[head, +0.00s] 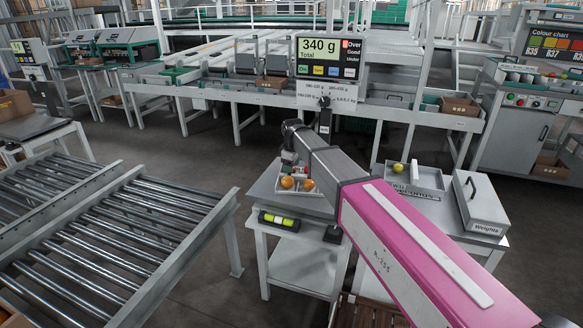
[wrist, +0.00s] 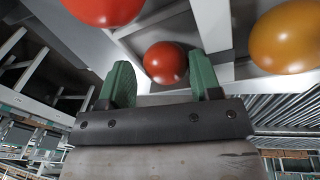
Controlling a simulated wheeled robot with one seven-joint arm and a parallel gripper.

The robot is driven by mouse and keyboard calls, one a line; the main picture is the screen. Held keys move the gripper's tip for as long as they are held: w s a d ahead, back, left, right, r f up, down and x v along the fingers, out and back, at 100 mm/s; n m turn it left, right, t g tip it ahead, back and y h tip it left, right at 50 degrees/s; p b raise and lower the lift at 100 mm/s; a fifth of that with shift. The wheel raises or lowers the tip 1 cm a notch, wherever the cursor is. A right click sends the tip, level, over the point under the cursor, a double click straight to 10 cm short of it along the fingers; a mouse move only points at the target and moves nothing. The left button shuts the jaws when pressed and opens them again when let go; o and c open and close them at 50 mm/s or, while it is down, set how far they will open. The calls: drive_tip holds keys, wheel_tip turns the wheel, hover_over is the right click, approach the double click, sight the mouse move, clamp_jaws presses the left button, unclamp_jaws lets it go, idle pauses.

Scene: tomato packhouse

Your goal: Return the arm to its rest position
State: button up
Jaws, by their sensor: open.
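My gripper (wrist: 160,75) is open, with its two green fingers spread apart in the wrist view. A red tomato (wrist: 166,63) shows between and beyond the fingertips, beside pale tray walls; I cannot tell whether a finger touches it. A larger red tomato (wrist: 103,8) and an orange tomato (wrist: 287,38) lie on either side. In the head view my pink and grey arm (head: 385,235) reaches out over the small scale stand, bent down at its far end. Its wrist partly hides the tray (head: 290,192), where orange tomatoes (head: 287,182) show.
The display (head: 325,58) reads 340 g, with "Over" marked red. A grey weights case (head: 481,203) and an open box with a yellow-green ball (head: 398,168) stand right of the arm. A roller conveyor (head: 125,235) lies left. Open floor shows between conveyor and grading line.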

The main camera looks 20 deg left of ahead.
drive_tip(key=shift+r, duration=3.3)
